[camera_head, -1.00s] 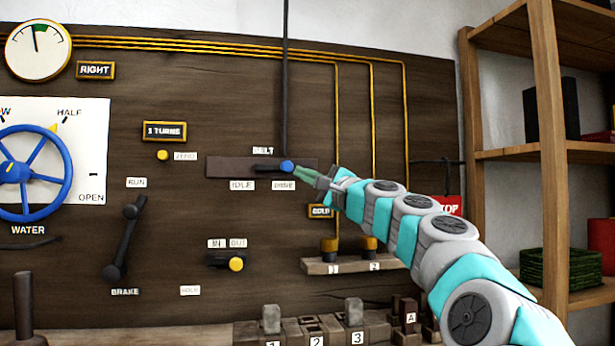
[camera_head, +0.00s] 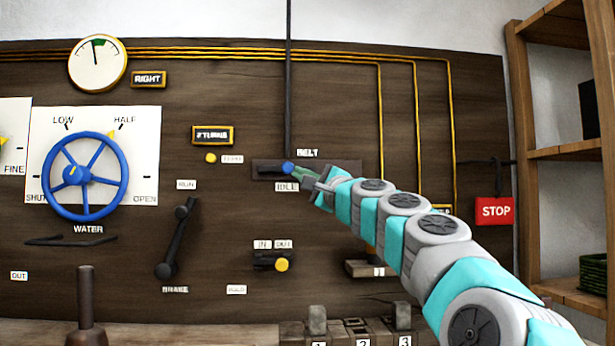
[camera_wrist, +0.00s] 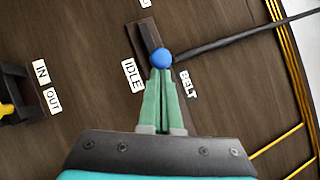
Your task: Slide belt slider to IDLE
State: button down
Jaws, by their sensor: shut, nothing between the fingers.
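The belt slider has a blue knob (camera_head: 288,168) on a dark bar and sits on a dark brown track plate (camera_head: 340,165) under the BELT label (camera_head: 307,153). The knob is above the IDLE label (camera_head: 286,186). In the wrist view the knob (camera_wrist: 161,58) is beside the IDLE label (camera_wrist: 132,76). My gripper (camera_head: 298,171) is shut, with nothing between its green fingers. Its tips (camera_wrist: 161,74) are at the knob and seem to touch it. My arm hides the DRIVE label and the right end of the track's lower edge.
A blue water wheel (camera_head: 85,176) and a RUN/BRAKE lever (camera_head: 176,238) are to the left. An IN/OUT slider with a yellow knob (camera_head: 281,265) is below. A red STOP sign (camera_head: 495,211) hangs at right, near a wooden shelf (camera_head: 525,150). A black rod (camera_head: 289,80) runs above the track.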

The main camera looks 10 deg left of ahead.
jog(key=shift+a, duration=0.15)
jog(key=w+d+f+b+v, duration=0.1)
jog(key=b+v, duration=0.3)
jog(key=v, duration=0.9)
jog(key=shift+w+d, duration=0.35)
jog(key=shift+w, duration=0.25)
